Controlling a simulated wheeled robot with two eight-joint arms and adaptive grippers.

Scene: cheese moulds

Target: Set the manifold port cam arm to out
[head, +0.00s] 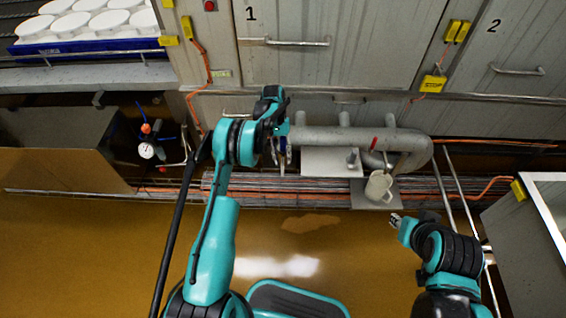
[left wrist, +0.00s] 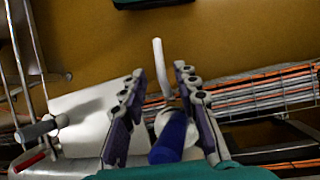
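The grey pipe manifold (head: 345,138) runs below the doors in the head view. In the left wrist view a short pale arm (left wrist: 159,65), which looks like the port cam arm, points up the picture from a round grey fitting beside a blue cylinder (left wrist: 172,138). My left gripper (head: 283,160) is at the manifold's left end. In the left wrist view its fingers (left wrist: 160,72) are apart, one on each side of the pale arm, with visible gaps. My right gripper (head: 397,219) is low, right of centre, away from the manifold; its fingers are too small to read.
A pale plate (left wrist: 85,110) lies beside the left gripper. A red handle (head: 374,144) and a pale jug (head: 379,187) are at the manifold's right. A gauge (head: 146,150) is at left. Hoses and rails run along the wall. The brown floor in front is mostly clear.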

